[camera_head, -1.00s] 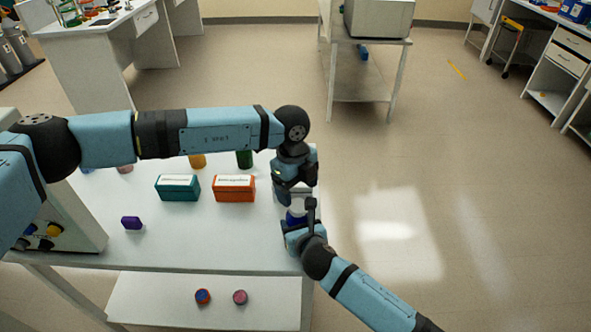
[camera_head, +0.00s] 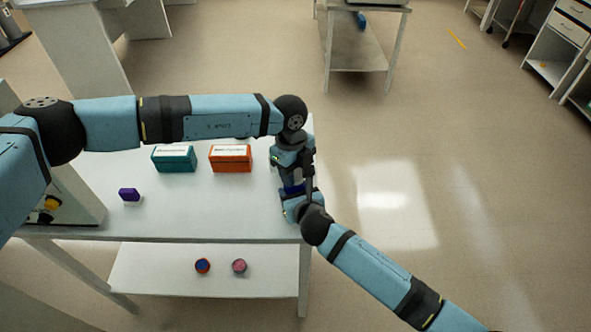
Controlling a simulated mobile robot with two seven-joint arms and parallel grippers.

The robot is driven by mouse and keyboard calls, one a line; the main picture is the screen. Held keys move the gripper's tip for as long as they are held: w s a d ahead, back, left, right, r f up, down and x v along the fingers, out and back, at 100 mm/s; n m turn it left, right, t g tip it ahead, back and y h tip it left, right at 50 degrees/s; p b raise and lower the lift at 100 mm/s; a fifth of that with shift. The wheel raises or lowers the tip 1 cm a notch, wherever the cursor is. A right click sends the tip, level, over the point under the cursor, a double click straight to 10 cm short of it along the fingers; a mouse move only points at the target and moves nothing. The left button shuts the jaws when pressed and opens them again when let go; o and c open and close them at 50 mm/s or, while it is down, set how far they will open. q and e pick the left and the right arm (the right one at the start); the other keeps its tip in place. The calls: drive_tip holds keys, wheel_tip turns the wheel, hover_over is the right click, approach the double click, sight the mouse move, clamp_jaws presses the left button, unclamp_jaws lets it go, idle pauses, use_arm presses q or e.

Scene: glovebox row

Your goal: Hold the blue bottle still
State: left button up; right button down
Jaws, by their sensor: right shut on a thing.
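The blue bottle (camera_head: 293,189) is at the right edge of the white table. Only a small dark blue patch of it shows between my two grippers. My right gripper (camera_head: 297,194) comes in from the lower right and is shut on the bottle. My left gripper (camera_head: 290,174) reaches in from the left and points down just above the bottle, over its top. The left fingers and the bottle's top are hidden, so I cannot tell whether the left gripper is open or touches the bottle.
A teal box (camera_head: 174,160) and an orange box (camera_head: 230,159) stand on the table (camera_head: 200,215) left of the grippers. A purple item (camera_head: 129,195) lies farther left. Two small round items, one blue and red (camera_head: 202,266), one pink (camera_head: 239,266), sit on the lower shelf.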

use_arm(q)
drive_tip(key=shift+w+d+r+m+y, duration=0.1)
drive_tip(key=shift+m+y, duration=0.1)
drive_tip(key=shift+m, duration=0.6)
drive_tip(key=shift+w+d+r+m+y, duration=0.1)
drive_tip(key=shift+m+y, duration=0.1)
drive_tip(key=shift+m, duration=0.6)
drive_tip(key=o, duration=1)
drive_tip(key=shift+s+f, duration=0.1)
drive_tip(key=shift+a, duration=0.1)
